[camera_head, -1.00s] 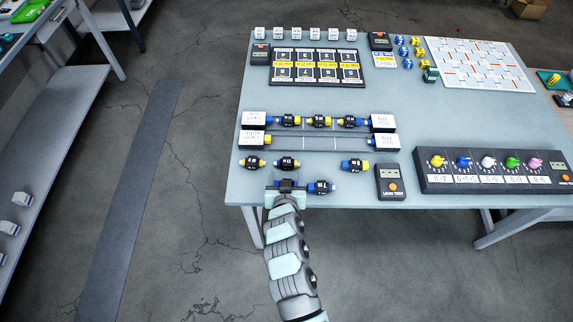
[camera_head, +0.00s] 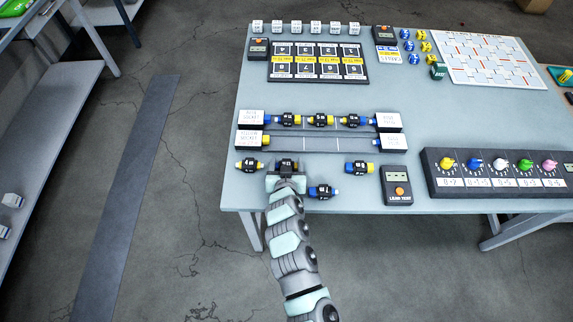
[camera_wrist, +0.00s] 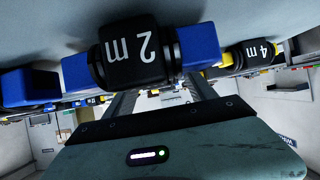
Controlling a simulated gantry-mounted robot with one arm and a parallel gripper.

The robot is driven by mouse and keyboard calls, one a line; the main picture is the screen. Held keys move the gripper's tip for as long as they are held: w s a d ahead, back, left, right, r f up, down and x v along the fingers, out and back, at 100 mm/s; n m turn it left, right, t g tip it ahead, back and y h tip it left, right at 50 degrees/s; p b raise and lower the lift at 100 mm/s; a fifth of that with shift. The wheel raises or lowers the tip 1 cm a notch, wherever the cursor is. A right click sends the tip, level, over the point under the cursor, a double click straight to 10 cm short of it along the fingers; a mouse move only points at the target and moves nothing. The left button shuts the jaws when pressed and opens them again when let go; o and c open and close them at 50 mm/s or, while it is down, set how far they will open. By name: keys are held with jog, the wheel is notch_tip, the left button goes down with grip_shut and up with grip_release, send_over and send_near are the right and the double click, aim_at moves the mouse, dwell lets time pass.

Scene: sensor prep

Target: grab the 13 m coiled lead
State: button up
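My gripper (camera_head: 287,168) is at the middle lead of the loose row in the head view, over its black body. That lead's label is too small to read. Loose leads with black bodies lie to the left (camera_head: 249,165), the right (camera_head: 361,168) and the near right (camera_head: 322,191). In the wrist view a black lead body (camera_wrist: 137,50) with blue ends fills the top, its label apparently reading 2 m. A lead marked 4 m (camera_wrist: 255,55) is at right. My fingers (camera_wrist: 163,98) look apart. I cannot make out a 13 m label.
A connector rig with white end blocks (camera_head: 388,122) and several leads lies just beyond. A lead tester (camera_head: 396,186) stands at right, and a dial panel (camera_head: 500,174) farther right. The table's front edge (camera_head: 430,211) is close to the gripper.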

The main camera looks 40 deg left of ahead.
jog(key=shift+r, duration=0.1)
jog(key=c, duration=0.9)
